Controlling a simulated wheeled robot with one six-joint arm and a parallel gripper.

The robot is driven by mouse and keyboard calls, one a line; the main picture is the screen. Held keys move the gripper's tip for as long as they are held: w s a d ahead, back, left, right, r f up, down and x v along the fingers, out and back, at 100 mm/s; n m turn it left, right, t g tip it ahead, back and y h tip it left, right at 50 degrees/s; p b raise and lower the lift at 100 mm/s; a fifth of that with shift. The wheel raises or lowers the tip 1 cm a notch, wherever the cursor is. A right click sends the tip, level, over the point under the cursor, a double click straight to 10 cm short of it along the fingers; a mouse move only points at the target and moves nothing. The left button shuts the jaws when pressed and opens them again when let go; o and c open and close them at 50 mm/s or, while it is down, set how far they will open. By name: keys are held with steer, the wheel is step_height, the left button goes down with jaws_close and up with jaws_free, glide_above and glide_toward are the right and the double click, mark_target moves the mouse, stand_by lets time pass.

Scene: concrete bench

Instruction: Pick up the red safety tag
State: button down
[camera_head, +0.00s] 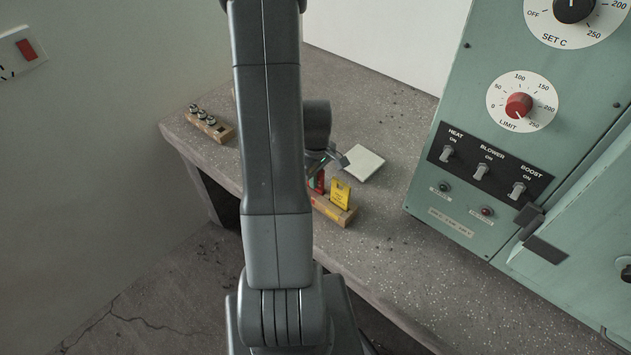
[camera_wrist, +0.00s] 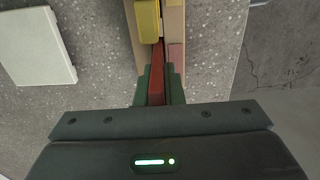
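The red safety tag (camera_head: 318,182) stands upright in a wooden holder (camera_head: 325,207), partly hidden behind my arm in the head view. In the wrist view the red tag (camera_wrist: 157,80) shows edge-on between the two green fingers of my gripper (camera_wrist: 158,85). The fingers lie close against both sides of it, with no clear gap. In the head view my gripper (camera_head: 322,165) is over the holder, largely hidden by my arm. The tag still appears to be down at the holder.
A yellow tag (camera_head: 340,192) stands in the same holder beside the red one. A pale square tile (camera_head: 361,163) lies behind them on the concrete bench (camera_head: 390,225). A wooden block with several knobs (camera_head: 210,124) is at left. A green control panel (camera_head: 480,130) rises at right.

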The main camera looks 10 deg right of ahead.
step_height(320, 180, up, 10)
stand_by(0.8)
stand_by(1.1)
